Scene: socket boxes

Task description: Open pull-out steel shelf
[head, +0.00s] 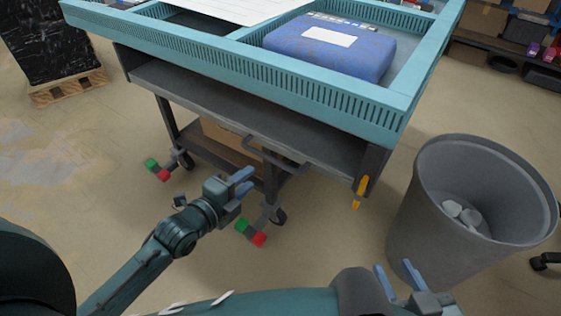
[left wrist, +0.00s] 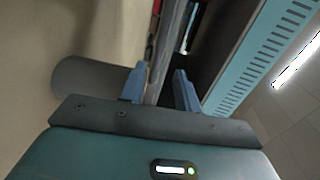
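The grey steel shelf (head: 215,107) sits under the teal top of the wheeled cart and looks pushed in. A dark bar handle (head: 278,156) sticks out from the middle of its front edge. My left gripper (head: 243,181) is open and empty, in front of the shelf and below-left of the handle in the head view, apart from it. In the left wrist view the shelf's grey edge (left wrist: 172,45) runs beyond the gap between the open fingers (left wrist: 160,85). My right gripper (head: 397,277) is open and empty at the bottom right, near the bin.
A blue case (head: 330,47) lies in the cart's teal top tray (head: 230,53). A grey bin (head: 425,215) stands at the right. Casters with red and green parts (head: 251,232) are under the cart. A wrapped pallet load (head: 50,40) is far left. The left floor is clear.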

